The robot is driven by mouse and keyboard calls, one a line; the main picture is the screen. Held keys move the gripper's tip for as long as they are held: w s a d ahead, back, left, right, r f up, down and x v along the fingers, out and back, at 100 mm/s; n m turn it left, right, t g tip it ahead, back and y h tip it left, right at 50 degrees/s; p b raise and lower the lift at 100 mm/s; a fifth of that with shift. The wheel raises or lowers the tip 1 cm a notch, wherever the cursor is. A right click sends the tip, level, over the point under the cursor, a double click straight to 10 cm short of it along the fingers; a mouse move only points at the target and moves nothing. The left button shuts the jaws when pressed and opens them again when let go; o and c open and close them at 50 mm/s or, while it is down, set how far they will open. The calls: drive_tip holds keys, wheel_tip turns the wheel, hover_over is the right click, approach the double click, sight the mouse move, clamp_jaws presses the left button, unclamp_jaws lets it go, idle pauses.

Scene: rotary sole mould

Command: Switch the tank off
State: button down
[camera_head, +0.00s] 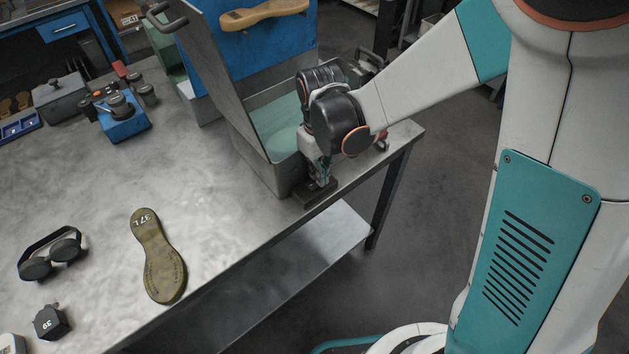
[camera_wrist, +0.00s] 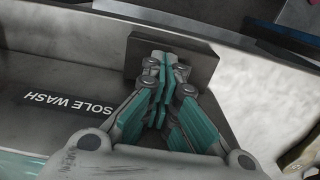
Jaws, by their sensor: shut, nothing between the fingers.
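The tank (camera_head: 241,140) is an open steel box with pale green liquid (camera_head: 274,125) in it, near the table's right corner, its lid raised. The wrist view shows a dark label reading "SOLE WASH" (camera_wrist: 68,101) beside my gripper. A dark block (camera_head: 311,196) sits at the tank's near end; a dark plate also shows behind the fingertips in the wrist view (camera_wrist: 203,66). My gripper (camera_head: 322,182) points down at this block with its fingers shut and empty, the tips at or very close to it. Contact cannot be told. The fingers hide any rocker or button there.
A tan sole marked 37L (camera_head: 158,257), goggles (camera_head: 51,255) and a dark block marked 39 (camera_head: 52,322) lie on the steel table (camera_head: 95,205). A blue device (camera_head: 124,122) stands farther back. The table's right edge is close to my gripper.

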drive_tip(key=shift+r+p, duration=2.15)
drive_tip(key=shift+r, duration=1.1)
drive_tip(key=s+d+r+m+t+b, duration=0.1)
drive_tip(key=s+d+r+m+t, duration=0.5)
drive_tip(key=s+d+r, duration=0.7)
drive_tip(key=shift+d+r+m+t, duration=0.4)
drive_tip(key=shift+d+r+t, duration=0.2)
drive_tip(key=shift+d+r, duration=0.05)
